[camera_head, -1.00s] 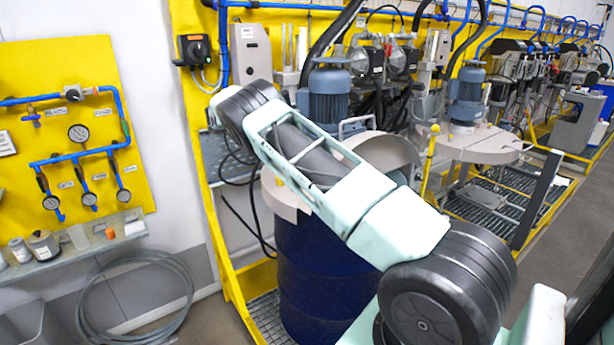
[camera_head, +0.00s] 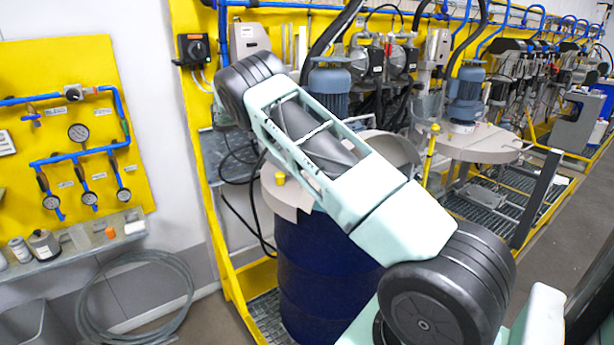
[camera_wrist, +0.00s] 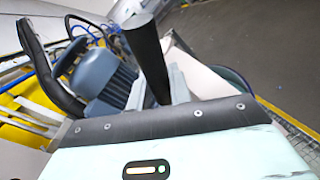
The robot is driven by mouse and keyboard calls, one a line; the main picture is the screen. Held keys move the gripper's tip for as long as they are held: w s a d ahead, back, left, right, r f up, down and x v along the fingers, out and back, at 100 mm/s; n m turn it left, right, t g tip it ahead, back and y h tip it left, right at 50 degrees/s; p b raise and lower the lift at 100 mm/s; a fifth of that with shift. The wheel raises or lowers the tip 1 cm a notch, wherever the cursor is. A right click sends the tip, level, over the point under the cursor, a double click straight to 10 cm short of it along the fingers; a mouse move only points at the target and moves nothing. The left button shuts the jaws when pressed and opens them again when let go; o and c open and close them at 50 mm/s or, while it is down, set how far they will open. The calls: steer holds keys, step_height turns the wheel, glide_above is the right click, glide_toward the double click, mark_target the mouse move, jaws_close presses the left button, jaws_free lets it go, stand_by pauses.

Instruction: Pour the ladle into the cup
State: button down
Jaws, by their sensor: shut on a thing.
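In the wrist view my gripper (camera_wrist: 160,92) is shut on a black, rod-like handle (camera_wrist: 146,50), which I take to be the ladle's. The ladle's bowl is not in view, so I cannot tell what it holds or how it is tilted. In the head view my arm hides the gripper and the ladle. A small whitish cup-like vessel (camera_head: 135,228) stands on the grey shelf at the left, beside an orange-topped item. I cannot tell whether it is the task's cup. The gripper is not visibly near it.
A dark blue drum (camera_head: 312,265) with a partly open beige lid stands behind my arm. A blue motor (camera_head: 330,88) rises above it; a blue motor also shows in the wrist view (camera_wrist: 105,75). The shelf (camera_head: 70,255) holds several small containers. A coiled hose (camera_head: 135,300) hangs below.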

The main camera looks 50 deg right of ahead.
steer(key=shift+m+y, duration=0.4)
steer(key=shift+m, duration=0.5)
steer(key=shift+s+a+f, duration=0.15)
steer(key=shift+s+f, duration=1.15)
steer(key=shift+s, duration=0.3)
stand_by(0.4)
steer(key=shift+s+a+f+m+t, duration=0.1)
steer(key=shift+s+f+m+t, duration=0.25)
steer(key=shift+s, duration=0.35)
steer(key=shift+s+d+f+m+t, duration=0.1)
steer(key=shift+s+f+m+t, duration=0.1)
steer(key=shift+s+f+m, duration=0.4)
steer(key=shift+s+a+f+m+t, duration=0.15)
steer(key=shift+s+f+t, duration=0.15)
steer(key=shift+s, duration=0.5)
stand_by(1.7)
steer(key=shift+s+f+m+y, duration=0.3)
steer(key=shift+s+f+y, duration=0.1)
steer(key=shift+s+f, duration=0.2)
stand_by(0.7)
